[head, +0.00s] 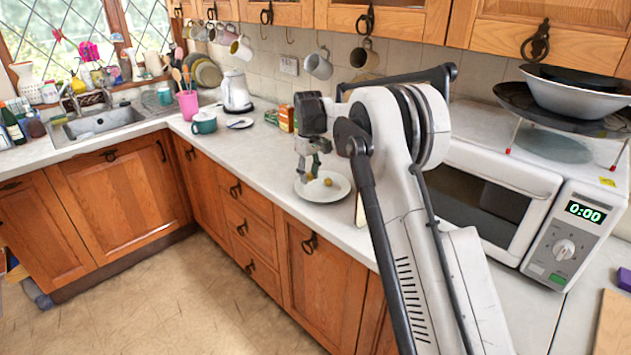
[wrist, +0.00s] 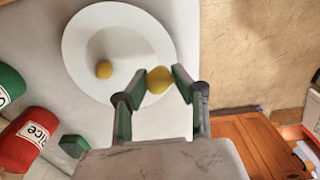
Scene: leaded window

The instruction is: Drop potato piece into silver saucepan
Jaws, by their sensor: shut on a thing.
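My gripper (wrist: 159,82) is shut on a yellow potato piece (wrist: 158,79), held between its green-padded fingertips. In the head view my gripper (head: 309,171) hangs over the left part of a white plate (head: 318,197) on the worktop. A second yellow potato piece (wrist: 104,69) lies on the plate; it also shows in the head view (head: 328,182). In the wrist view the held piece overlaps the plate's rim (wrist: 72,40). Its height above the plate is hard to tell. I cannot make out a silver saucepan in either view.
A microwave (head: 490,200) stands to the right, with a dark pan and pale bowl (head: 575,98) above it. A red rice box (wrist: 30,135) and a green box (wrist: 10,85) stand near the plate. A white kettle (head: 236,92) and teal mug (head: 204,124) are farther left.

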